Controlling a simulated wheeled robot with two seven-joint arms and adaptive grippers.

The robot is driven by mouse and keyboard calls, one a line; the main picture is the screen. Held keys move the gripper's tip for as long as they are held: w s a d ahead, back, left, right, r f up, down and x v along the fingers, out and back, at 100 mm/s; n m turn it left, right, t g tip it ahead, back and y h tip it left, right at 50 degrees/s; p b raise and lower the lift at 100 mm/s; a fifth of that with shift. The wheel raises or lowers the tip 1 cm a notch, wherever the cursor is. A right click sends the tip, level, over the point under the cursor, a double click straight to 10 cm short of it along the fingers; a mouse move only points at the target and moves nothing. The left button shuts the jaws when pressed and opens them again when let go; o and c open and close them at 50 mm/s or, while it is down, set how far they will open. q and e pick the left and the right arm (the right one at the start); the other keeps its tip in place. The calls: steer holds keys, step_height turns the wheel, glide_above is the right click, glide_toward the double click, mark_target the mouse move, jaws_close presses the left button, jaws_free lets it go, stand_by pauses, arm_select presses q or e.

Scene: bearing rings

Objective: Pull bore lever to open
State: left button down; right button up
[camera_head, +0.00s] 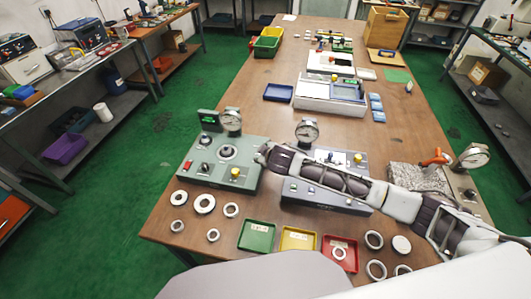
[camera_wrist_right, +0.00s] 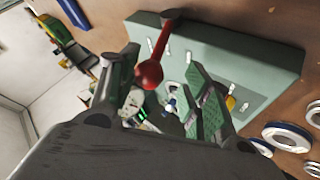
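A lever with a red ball knob (camera_wrist_right: 148,75) rises from the edge of a pale green bench unit (camera_wrist_right: 235,50) in the right wrist view. The same unit, with dials and a yellow knob, stands on the table's left side in the head view (camera_head: 208,172). My right gripper (camera_head: 260,154) is at this unit's right end. In the right wrist view the gripper (camera_wrist_right: 160,65) is open, and the red knob appears in the gap, closer to the left-hand finger. I cannot tell whether it touches. My left gripper is not in view.
My right arm crosses above a grey-blue bench unit (camera_head: 300,192). Several bearing rings (camera_head: 204,204) lie at the front left. Green (camera_head: 257,236), yellow (camera_head: 298,240) and red (camera_head: 340,253) trays line the front.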

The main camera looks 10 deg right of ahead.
steer(key=v, duration=1.2)
stand_by(0.6)
steer(key=shift+w+r, duration=0.1)
stand_by(1.2)
